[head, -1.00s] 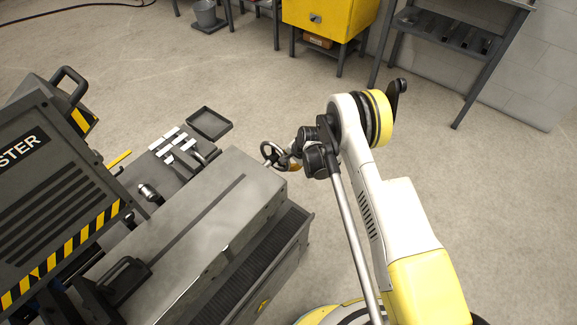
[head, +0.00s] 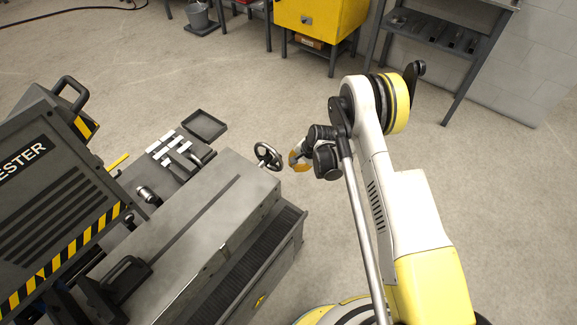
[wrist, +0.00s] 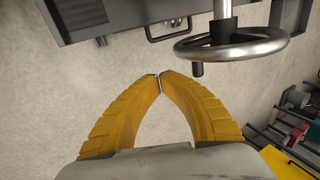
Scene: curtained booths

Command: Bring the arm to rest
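My gripper (head: 296,158) is at the end of my white and yellow arm, just right of the handwheel on the grey machine. In the wrist view its two yellow fingers (wrist: 160,76) meet at the tips, with nothing between them. The handwheel (head: 267,156) is a dark ring with spokes on the machine's end. In the wrist view the handwheel (wrist: 232,44) lies beyond and to the right of the fingertips, apart from them. The gripper hangs over open floor.
The grey machine (head: 205,240) with striped edges fills the left. A small black tray (head: 204,125) is at its far end. A yellow cabinet (head: 322,14), a grey rack (head: 440,30) and a bucket (head: 197,15) stand at the back. Floor between is clear.

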